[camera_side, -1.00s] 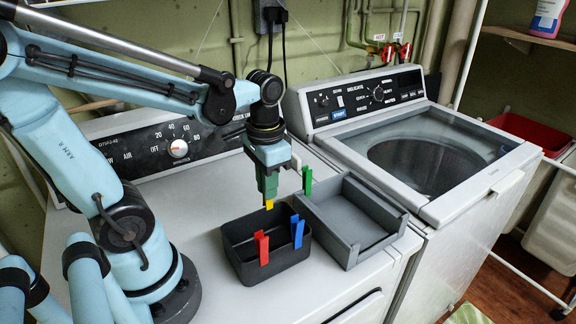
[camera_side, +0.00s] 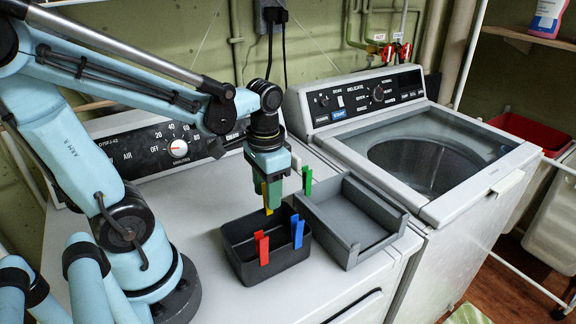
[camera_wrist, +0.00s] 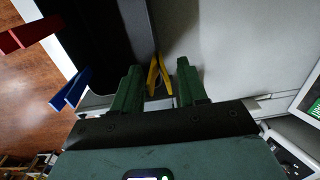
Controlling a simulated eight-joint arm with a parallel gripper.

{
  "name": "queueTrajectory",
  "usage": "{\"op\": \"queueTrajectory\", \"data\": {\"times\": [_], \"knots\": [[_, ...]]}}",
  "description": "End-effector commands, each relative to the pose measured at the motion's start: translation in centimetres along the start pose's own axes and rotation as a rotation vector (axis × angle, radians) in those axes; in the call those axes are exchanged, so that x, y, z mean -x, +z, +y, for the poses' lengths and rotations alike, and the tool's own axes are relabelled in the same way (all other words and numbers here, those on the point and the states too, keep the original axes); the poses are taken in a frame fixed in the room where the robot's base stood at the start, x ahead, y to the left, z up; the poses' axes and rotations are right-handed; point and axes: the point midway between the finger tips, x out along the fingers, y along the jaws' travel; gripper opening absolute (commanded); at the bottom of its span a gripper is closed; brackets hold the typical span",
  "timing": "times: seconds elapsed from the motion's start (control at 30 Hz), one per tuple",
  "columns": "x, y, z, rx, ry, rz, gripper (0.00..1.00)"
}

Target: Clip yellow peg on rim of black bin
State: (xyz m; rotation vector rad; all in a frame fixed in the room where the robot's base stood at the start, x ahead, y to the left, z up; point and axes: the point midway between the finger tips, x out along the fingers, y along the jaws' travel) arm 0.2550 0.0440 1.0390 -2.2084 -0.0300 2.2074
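The black bin (camera_side: 282,272) stands on the white dryer top. The yellow peg (camera_side: 267,198) stands upright at the bin's far rim, its lower end at the rim line. In the wrist view the yellow peg (camera_wrist: 157,76) shows its two arms spread in a V beside the bin wall (camera_wrist: 136,30). My gripper (camera_side: 269,190) is just above and around the peg's upper part. Its green fingers (camera_wrist: 158,80) are apart, with a gap on each side of the peg. How far the peg's jaws grip the rim is hidden.
A red peg (camera_side: 262,248) is on the bin's near rim and a blue peg (camera_side: 297,232) on its right rim. A grey tray (camera_side: 352,222) stands close on the right, with a green peg (camera_side: 307,180) at its back-left edge. The dryer top left of the bin is clear.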

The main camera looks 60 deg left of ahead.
Motion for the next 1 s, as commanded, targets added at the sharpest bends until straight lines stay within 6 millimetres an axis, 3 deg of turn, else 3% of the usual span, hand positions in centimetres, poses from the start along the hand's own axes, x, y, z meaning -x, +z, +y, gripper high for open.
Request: {"op": "queueTrajectory", "data": {"times": [0.47, 1.0], "knots": [[1.0, 0.0, 0.0, 0.000, 0.000, 0.000, 0.43], [8.4, 0.0, 0.0, 0.000, 0.000, 0.000, 0.43]]}}
